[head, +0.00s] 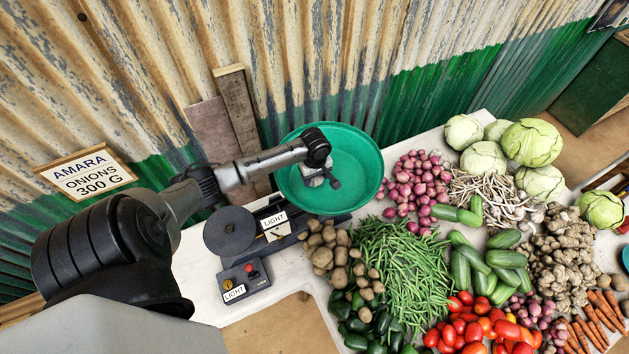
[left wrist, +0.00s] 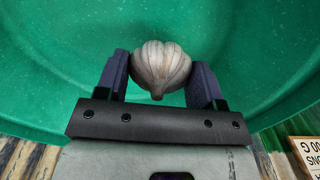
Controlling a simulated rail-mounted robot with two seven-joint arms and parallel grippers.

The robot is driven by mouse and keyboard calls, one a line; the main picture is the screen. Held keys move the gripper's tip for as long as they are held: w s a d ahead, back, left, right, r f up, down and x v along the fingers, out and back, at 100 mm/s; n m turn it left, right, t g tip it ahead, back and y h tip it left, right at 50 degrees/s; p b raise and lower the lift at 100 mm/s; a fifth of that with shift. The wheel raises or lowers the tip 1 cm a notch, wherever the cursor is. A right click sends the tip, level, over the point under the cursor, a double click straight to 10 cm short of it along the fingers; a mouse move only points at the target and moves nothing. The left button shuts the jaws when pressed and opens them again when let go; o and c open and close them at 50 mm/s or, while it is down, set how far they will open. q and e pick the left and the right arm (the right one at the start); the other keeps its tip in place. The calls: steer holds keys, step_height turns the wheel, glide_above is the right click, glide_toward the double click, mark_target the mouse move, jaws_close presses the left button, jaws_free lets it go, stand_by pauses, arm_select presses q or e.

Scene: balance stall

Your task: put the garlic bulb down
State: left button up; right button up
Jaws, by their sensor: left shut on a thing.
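The garlic bulb (left wrist: 159,66) is whitish and ribbed, and it shows in the left wrist view between the two fingers. My left gripper (head: 331,184) is shut on it, over the inside of the green pan (head: 362,170) of the balance. In the left wrist view the green pan (left wrist: 60,65) fills the space around and behind the fingers (left wrist: 160,80). I cannot tell whether the bulb touches the pan. In the head view the bulb is hidden by the gripper. My right gripper is in neither view.
The balance's dark round plate (head: 232,231) is left of the pan. A small box with a red knob (head: 245,277) stands before it. Potatoes (head: 330,247), green beans (head: 395,262) and red onions (head: 412,187) lie close to the pan. A sign (head: 86,172) reads "AMARA ONIONS 300 G".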

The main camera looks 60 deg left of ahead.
mark_target(314, 188)
arm_select(q)
steer(key=shift+s+f, duration=0.1)
steer(key=shift+f, duration=1.95)
steer(key=shift+f, duration=0.1)
steer(key=o, duration=0.9)
step_height(314, 188, up, 12)
steer(key=shift+r, duration=0.15)
steer(key=shift+m, duration=0.3)
